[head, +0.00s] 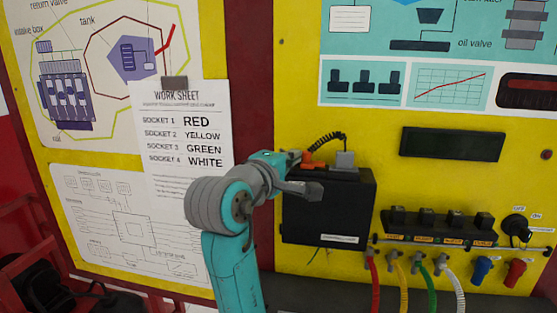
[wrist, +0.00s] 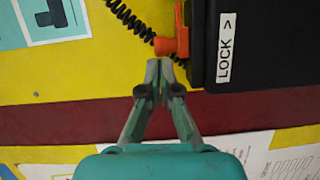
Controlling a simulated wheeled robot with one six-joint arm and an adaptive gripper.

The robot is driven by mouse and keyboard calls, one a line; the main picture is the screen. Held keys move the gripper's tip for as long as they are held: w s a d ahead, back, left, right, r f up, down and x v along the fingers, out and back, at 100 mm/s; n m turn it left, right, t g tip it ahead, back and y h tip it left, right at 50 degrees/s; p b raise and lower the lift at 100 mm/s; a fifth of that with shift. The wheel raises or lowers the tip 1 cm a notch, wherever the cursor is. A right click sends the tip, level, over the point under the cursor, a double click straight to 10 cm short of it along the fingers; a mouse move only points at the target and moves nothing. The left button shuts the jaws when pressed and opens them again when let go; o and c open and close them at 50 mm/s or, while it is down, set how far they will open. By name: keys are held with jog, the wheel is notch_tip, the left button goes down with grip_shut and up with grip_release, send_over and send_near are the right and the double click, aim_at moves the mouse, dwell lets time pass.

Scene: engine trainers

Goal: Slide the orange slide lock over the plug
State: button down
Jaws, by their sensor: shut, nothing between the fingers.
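The orange slide lock (wrist: 181,38) sits at the edge of the black box (wrist: 262,50), beside a white label reading "LOCK >". In the head view the orange lock (head: 314,160) is on top of the black box (head: 325,215), partly behind my arm. A grey block (head: 345,160), which may be the plug, stands on the box just right of the lock. My gripper (wrist: 159,64) is shut and empty, with its fingertips right at the lower end of the orange lock. I cannot tell whether they touch it.
A black coiled cord (wrist: 130,20) runs close to the lock and my fingertips. Coloured hoses (head: 420,275) and a row of black sockets (head: 440,225) are at the right of the yellow panel. A paper work sheet (head: 185,130) hangs at the left.

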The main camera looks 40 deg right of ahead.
jog(key=shift+s+d, duration=0.1)
jog(key=shift+d, duration=0.1)
jog(key=shift+s+d, duration=0.75)
jog(key=shift+s, duration=0.25)
jog(key=shift+w, duration=0.1)
